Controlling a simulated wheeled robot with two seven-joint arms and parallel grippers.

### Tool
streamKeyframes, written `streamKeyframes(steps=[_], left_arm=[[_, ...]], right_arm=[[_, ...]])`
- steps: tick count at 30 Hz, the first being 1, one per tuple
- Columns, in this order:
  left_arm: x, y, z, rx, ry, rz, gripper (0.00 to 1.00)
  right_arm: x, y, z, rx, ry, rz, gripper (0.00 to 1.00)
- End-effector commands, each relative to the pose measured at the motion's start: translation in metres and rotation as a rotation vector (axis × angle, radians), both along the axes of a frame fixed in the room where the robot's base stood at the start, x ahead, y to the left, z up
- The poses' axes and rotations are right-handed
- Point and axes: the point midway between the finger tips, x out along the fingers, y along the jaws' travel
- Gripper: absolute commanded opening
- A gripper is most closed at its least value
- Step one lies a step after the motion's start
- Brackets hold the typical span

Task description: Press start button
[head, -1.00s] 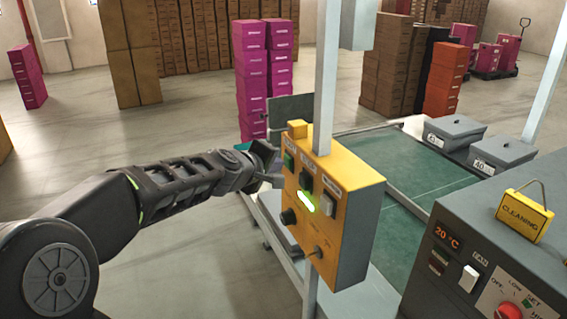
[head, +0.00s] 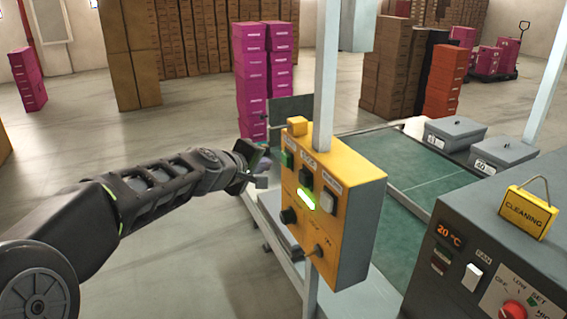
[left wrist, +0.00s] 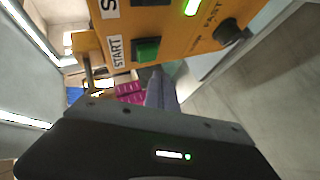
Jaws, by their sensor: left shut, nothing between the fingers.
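The yellow control box (head: 333,226) is mounted on a grey post and faces my left arm. Its green start button (head: 287,159) is at the upper left of the panel, beside a dark button (head: 306,179). In the left wrist view the green button (left wrist: 147,49) sits next to a START label (left wrist: 116,51). My left gripper (head: 262,170) is shut and empty, just left of the box and apart from the button in the head view. In the left wrist view its fingers (left wrist: 158,82) point towards the panel, just below the green button. My right gripper is not in view.
A green conveyor (head: 405,170) lies behind the box, with two grey lidded bins (head: 455,132) at its right. A grey machine (head: 470,225) with a CLEANING sign (head: 527,212) stands at the front right. Open floor lies left of my arm.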

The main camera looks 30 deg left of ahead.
Motion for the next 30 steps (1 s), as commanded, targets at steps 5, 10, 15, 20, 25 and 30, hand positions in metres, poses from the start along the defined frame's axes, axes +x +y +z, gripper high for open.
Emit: streamKeyframes(steps=[5, 10, 15, 20, 25, 30], left_arm=[[-0.015, 0.011, -0.003, 0.001, -0.002, 0.001, 0.00], [-0.027, 0.019, -0.002, 0.001, 0.000, 0.000, 0.00], [-0.030, 0.021, 0.000, 0.001, 0.000, 0.000, 0.00], [-0.030, 0.020, 0.000, 0.000, 0.000, 0.000, 0.00], [-0.030, 0.020, 0.000, 0.000, 0.000, 0.000, 0.00], [-0.030, 0.020, 0.000, 0.000, 0.000, 0.000, 0.00]], right_arm=[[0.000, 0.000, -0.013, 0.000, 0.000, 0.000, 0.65], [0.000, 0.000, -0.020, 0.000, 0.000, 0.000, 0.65], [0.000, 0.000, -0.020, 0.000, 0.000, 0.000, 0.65], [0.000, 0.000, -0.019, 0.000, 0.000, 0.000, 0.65], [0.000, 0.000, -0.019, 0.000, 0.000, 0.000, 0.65], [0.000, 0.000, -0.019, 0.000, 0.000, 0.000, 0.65]])
